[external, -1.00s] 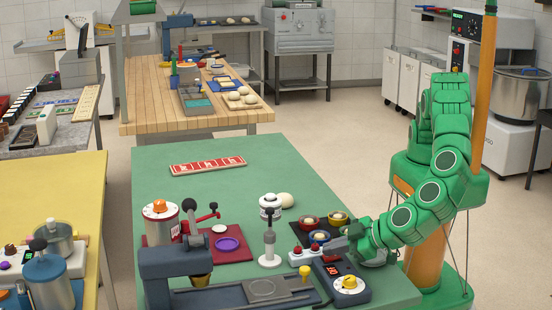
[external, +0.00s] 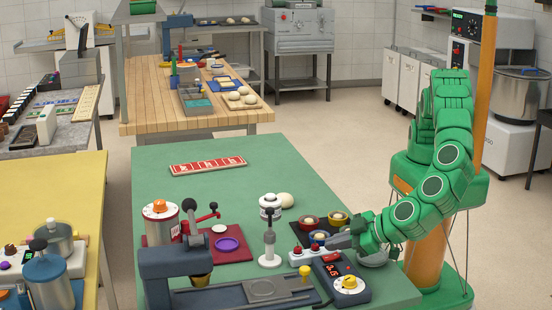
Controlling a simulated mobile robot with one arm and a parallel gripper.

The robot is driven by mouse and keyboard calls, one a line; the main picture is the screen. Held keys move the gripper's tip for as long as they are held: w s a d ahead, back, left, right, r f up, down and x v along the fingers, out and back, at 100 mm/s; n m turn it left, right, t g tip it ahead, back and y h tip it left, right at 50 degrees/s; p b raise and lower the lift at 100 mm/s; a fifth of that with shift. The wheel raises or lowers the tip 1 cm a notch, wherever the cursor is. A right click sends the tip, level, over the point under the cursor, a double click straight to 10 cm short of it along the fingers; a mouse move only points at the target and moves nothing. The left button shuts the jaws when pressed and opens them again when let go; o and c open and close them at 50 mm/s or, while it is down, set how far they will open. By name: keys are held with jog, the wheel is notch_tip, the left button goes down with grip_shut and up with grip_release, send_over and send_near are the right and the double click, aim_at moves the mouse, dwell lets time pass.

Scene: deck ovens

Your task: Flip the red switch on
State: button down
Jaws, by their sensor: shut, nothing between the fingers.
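A dark control box (external: 352,291) with a lit red display and a white-and-yellow dial stands at the front right of the green table. A small red part (external: 333,257), which looks like the red switch, shows at its far end above the display. Its exact position, flipped or not, is too small to tell. My gripper (external: 333,243) is shut and empty. Its fingertips are just above and behind the red part, pointing left; I cannot tell whether they touch anything.
A white box with red buttons (external: 307,254) stands close left of my gripper. Small bowls on a dark tray (external: 299,232) lie just behind. The back of the green table (external: 290,165) is mostly clear.

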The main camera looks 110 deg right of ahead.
jog(key=shift+s+r, duration=0.3)
jog(key=shift+r, duration=0.5)
jog(key=shift+s+r, duration=0.3)
jog(key=shift+r, duration=0.5)
jog(key=shift+s+r, duration=0.3)
jog(key=shift+r, duration=0.5)
jog(key=d+r+g, duration=0.2)
jog(key=d+r, duration=0.1)
jog(key=d, duration=0.6)
jog(key=d+r+g, duration=0.2)
jog(key=d+r, duration=0.1)
jog(key=d, duration=0.6)
jog(key=s+d+r+g+y, duration=0.1)
jog(key=s+d+r+g, duration=0.2)
jog(key=d, duration=0.6)
jog(key=s+d+r+g, duration=0.1)
jog(key=s+d+r, duration=0.3)
jog(key=d, duration=0.5)
jog(key=s+d+r+n+g+y, duration=0.1)
jog(key=s+d+g+y, duration=0.1)
jog(key=s+d, duration=0.7)
jog(key=s+d+r+n+g+y, duration=0.15)
jog(key=s+d, duration=0.25)
jog(key=s, duration=0.9)
jog(key=s+f+y, duration=0.1)
jog(key=s+y, duration=0.2)
jog(key=s, duration=0.5)
jog(key=shift+s+f, duration=0.3)
jog(key=shift+s, duration=0.1)
